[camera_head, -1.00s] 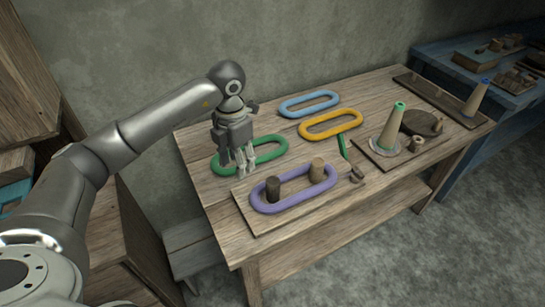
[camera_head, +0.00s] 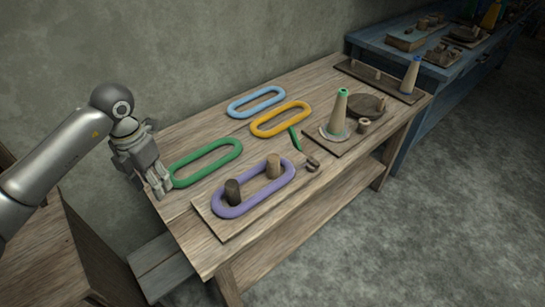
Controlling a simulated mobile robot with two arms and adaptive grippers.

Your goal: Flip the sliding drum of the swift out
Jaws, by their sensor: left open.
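The swift is a flat wooden board (camera_head: 221,228) at the front left of the table. Two drums stand on it, a dark one (camera_head: 232,192) at the left and a lighter one (camera_head: 273,167) at the right. A purple yarn loop (camera_head: 256,205) lies around both drums. I cannot tell which drum slides. My left gripper (camera_head: 161,188) is open and points down near the table's left edge, beside the left end of the green loop (camera_head: 207,163). It is apart from both drums. My right gripper is not in view.
Blue (camera_head: 257,102) and yellow (camera_head: 280,119) loops lie behind on the table. A green-handled tool (camera_head: 295,139) lies right of the swift. A green-tipped cone (camera_head: 339,113) stands further right. A wooden crate-like piece (camera_head: 90,255) is at lower left.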

